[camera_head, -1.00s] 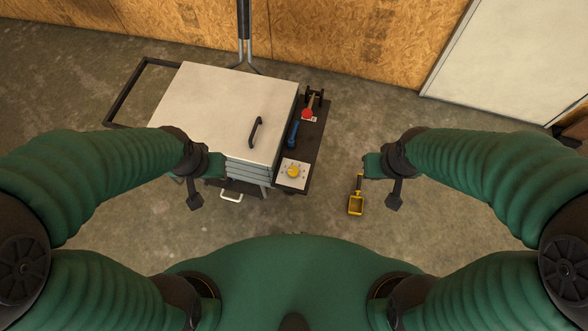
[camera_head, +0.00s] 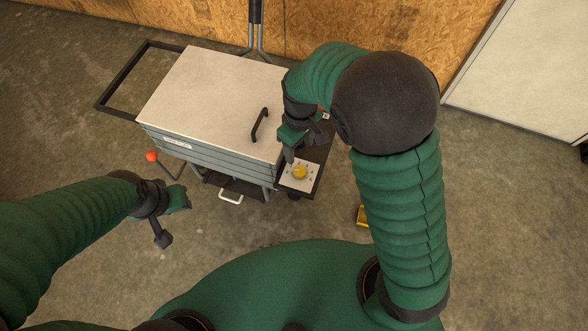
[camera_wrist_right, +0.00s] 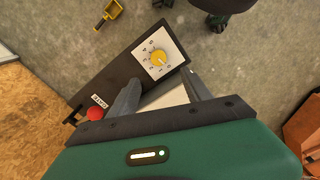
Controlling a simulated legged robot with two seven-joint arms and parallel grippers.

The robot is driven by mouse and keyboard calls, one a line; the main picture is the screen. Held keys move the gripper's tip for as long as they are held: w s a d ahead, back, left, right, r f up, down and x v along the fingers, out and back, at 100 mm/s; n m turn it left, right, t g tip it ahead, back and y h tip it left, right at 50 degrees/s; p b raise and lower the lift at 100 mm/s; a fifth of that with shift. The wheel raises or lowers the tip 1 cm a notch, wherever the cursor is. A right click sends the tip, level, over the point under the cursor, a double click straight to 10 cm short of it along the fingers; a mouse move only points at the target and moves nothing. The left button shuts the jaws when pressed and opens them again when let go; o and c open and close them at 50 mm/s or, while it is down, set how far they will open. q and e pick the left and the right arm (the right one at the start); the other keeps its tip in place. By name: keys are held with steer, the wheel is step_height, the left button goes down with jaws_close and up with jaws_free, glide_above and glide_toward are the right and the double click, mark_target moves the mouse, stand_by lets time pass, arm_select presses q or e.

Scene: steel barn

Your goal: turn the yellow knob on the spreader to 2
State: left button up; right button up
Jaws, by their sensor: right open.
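The yellow knob (camera_head: 299,172) sits on a white numbered dial plate (camera_head: 313,181) at the front end of the spreader's dark side shelf. The knob also shows in the right wrist view (camera_wrist_right: 158,58), just beyond the fingertips; I cannot surely read its setting. The spreader (camera_head: 215,95) has a pale lid with a black handle. My right gripper (camera_head: 288,150) is over the shelf, just behind the dial. In the right wrist view its fingers (camera_wrist_right: 163,84) are apart with nothing between them, not around the knob. My left gripper (camera_head: 180,199) hangs left of the spreader's front; its jaws are unclear.
A yellow scoop (camera_head: 362,216) lies on the floor, partly hidden by my right arm. A red ball (camera_wrist_right: 95,113) stands by a label on the shelf. An orange-red ball lever (camera_head: 152,156) sticks out near my left gripper. Wooden wall stands behind.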

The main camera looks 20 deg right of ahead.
mark_target(300, 170)
steer(key=f+b, duration=0.1)
steer(key=f, duration=0.3)
steer(key=f+b, duration=0.1)
steer(key=f, duration=0.3)
steer(key=f+b, duration=0.1)
steer(key=f, duration=0.4)
steer(key=shift+d, duration=0.3)
steer(key=shift+w+a+f, duration=0.1)
steer(key=shift+f, duration=0.3)
steer(key=shift+c, duration=0.3)
jaws_close()
